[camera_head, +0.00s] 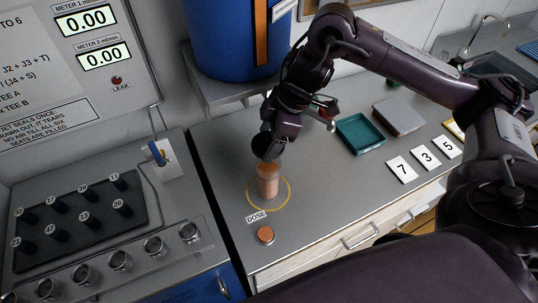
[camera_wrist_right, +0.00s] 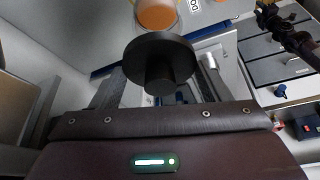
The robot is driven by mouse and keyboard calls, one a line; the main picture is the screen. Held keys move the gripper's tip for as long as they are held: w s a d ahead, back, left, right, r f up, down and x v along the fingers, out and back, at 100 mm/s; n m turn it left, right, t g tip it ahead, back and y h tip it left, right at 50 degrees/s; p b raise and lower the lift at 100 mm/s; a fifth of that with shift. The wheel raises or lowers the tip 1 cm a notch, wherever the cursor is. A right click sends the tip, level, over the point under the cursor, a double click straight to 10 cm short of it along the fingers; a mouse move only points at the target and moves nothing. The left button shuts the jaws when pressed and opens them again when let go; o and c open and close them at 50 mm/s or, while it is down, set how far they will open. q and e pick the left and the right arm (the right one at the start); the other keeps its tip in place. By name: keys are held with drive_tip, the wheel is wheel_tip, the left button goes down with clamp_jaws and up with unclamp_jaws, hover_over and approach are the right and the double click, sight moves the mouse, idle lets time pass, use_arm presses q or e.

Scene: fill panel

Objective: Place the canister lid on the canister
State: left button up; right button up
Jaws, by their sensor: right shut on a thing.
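The canister (camera_head: 268,184) is clear with orange contents and stands upright inside a yellow ring on the grey counter. My right gripper (camera_head: 272,149) is above it, shut on the canister lid (camera_head: 265,145). The lid is black and round with a knob, and it looks tilted in the head view. In the right wrist view the lid (camera_wrist_right: 158,46) shows with its knob between the fingers of my right gripper (camera_wrist_right: 160,88). I cannot tell whether the lid touches the canister rim. My left gripper is not in view.
An orange disc (camera_head: 265,234) lies near the DOSE label (camera_head: 256,217). A teal tray (camera_head: 360,134), a grey block (camera_head: 399,116) and number cards (camera_head: 402,169) are to the right. A blue barrel (camera_head: 230,40) stands on a shelf behind. A valve panel (camera_head: 80,222) is at left.

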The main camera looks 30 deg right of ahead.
wheel_tip(320, 180, down, 4)
drive_tip(key=shift+f+b, duration=0.2)
drive_tip(key=shift+b, duration=0.35)
drive_tip(key=shift+f, duration=0.3)
drive_tip(key=shift+f, duration=0.55)
drive_tip(key=o, duration=1)
drive_tip(key=shift+c, duration=0.2)
drive_tip(key=p+v, duration=0.3)
drive_tip(key=v, duration=1)
